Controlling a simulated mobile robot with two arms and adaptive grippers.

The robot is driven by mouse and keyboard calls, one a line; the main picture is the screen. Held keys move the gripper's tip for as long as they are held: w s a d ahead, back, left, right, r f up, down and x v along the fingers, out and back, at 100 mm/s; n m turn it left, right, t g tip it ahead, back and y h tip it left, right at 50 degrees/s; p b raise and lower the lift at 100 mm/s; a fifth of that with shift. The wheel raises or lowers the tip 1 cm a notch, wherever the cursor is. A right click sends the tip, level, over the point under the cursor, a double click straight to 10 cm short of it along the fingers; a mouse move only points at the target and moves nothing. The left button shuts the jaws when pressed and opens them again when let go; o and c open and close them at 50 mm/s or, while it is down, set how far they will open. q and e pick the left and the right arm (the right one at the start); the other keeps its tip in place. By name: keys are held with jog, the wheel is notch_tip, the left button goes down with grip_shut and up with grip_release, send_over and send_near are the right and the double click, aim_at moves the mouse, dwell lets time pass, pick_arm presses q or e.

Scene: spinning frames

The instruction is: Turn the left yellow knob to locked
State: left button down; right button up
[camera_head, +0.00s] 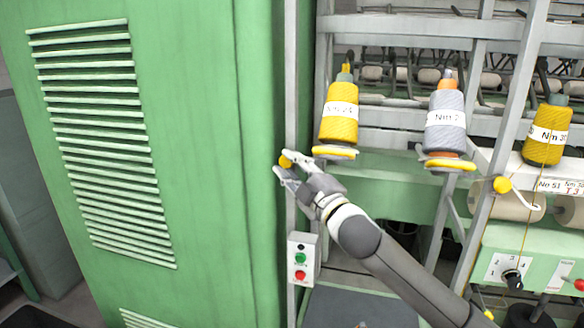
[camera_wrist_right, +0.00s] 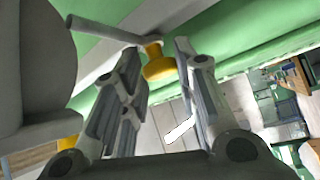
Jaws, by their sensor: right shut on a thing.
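The left yellow knob (camera_head: 286,160) sits by the grey post at the edge of the green cabinet. My right gripper (camera_head: 284,168) reaches it from the lower right and is shut on it. In the right wrist view the left yellow knob (camera_wrist_right: 158,66) lies between the two fingers near their tips. A grey rod (camera_wrist_right: 102,29) runs off beside the knob there. I cannot read the knob's locked or unlocked position. My left gripper is not in view.
A second yellow knob (camera_head: 502,185) with a white lever is at the right. Yarn cones, one yellow (camera_head: 339,113) and one grey (camera_head: 445,121), stand above my right arm. A button box (camera_head: 301,259) hangs below the gripper. The green cabinet (camera_head: 200,150) is close on the left.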

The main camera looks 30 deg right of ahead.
jog(key=o, duration=0.8)
jog(key=shift+v, duration=0.85)
jog(key=v, duration=1)
jog(key=shift+s, duration=0.15)
